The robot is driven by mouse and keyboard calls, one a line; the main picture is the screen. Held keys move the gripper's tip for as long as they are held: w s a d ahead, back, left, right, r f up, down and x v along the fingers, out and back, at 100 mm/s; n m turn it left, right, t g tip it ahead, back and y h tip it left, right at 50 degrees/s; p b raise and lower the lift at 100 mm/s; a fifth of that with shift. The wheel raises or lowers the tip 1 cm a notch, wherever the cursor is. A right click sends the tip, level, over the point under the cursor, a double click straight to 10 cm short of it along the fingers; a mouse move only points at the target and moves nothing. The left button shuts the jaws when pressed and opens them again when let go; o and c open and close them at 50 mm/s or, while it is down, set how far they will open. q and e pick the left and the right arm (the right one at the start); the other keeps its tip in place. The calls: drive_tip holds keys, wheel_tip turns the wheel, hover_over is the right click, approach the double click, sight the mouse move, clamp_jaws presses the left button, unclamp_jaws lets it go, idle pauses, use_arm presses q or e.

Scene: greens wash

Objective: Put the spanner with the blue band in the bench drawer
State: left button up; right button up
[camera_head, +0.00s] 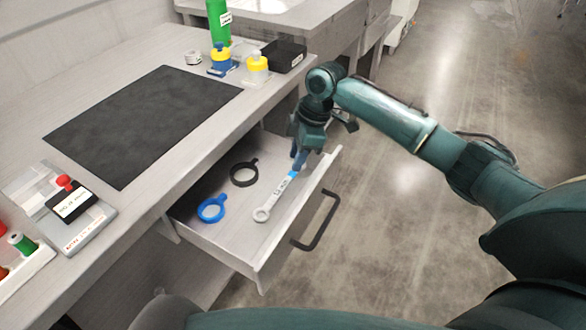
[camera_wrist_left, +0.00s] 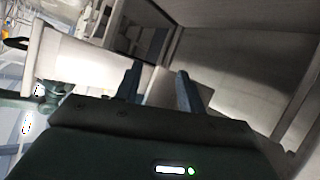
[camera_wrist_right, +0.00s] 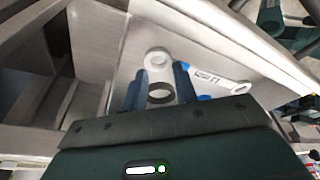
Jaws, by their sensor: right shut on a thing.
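The grey spanner (camera_head: 271,201) has a blue band (camera_head: 293,175) and a size label on its shaft. It lies over the inside of the open bench drawer (camera_head: 235,256), ring end toward the drawer's front left. My right gripper (camera_head: 298,160) is shut on its far end, beside the blue band. In the right wrist view the spanner (camera_wrist_right: 222,83) runs right from the fingers, its other ring (camera_wrist_right: 157,59) between them. Whether the spanner touches the drawer floor is unclear. My left gripper (camera_wrist_left: 156,88) is open and empty, away from the drawer.
A black ring tool (camera_head: 234,178) and a blue ring tool (camera_head: 201,213) lie in the drawer, left of the spanner. The drawer handle (camera_head: 322,228) sticks out at the front. The bench top holds a dark mat (camera_head: 145,120), bottles and a black box (camera_head: 284,56).

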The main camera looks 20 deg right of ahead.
wheel_tip(320, 180, down, 4)
drive_tip(key=shift+f, duration=0.1)
drive_tip(key=o, duration=0.8)
drive_tip(key=shift+c, duration=0.2)
drive_tip(key=v, duration=1.2)
drive_tip(key=shift+p, duration=0.45)
drive_tip(key=shift+s, duration=0.1)
